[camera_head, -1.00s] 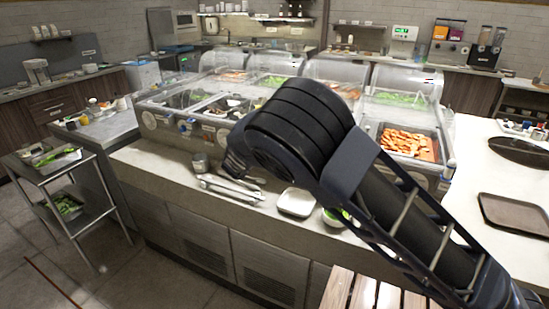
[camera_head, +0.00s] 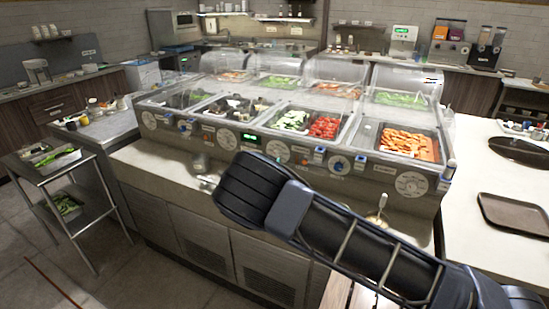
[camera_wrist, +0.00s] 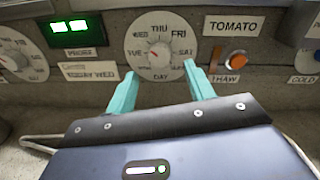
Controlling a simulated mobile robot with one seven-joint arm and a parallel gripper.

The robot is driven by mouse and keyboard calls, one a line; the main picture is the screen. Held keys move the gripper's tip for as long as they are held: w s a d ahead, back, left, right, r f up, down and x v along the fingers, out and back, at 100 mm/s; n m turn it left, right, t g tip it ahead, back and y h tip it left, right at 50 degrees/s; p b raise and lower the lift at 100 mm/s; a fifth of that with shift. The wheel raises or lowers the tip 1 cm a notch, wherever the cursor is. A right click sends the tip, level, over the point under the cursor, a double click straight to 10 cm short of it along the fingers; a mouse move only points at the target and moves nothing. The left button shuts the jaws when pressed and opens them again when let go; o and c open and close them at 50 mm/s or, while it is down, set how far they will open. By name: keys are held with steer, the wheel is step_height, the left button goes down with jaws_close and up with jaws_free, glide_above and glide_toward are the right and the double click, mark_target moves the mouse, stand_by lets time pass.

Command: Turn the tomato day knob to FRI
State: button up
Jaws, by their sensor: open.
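The day knob sits in the middle of a round white dial (camera_wrist: 140,68) marked with days, just left of the TOMATO label (camera_wrist: 233,26) in the wrist view. FRI is at the dial's upper right. The knob (camera_wrist: 159,54) has a small red mark that seems to lie on its left side; its exact reading is too small to tell. My gripper (camera_wrist: 160,69) is open, its teal fingers below and to either side of the knob, with nothing between them. In the head view the dial (camera_head: 278,151) shows on the counter front; my arm hides the fingers.
A green display (camera_wrist: 76,27) and a card reading TODAY WED (camera_wrist: 90,71) are left of the dial. Another dial (camera_wrist: 14,55) is at far left. Diced tomato (camera_head: 325,127) lies in a well above.

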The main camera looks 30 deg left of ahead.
mark_target(276, 155)
steer(key=shift+w+a, duration=0.2)
steer(key=shift+w, duration=2.4)
steer(key=c, duration=1)
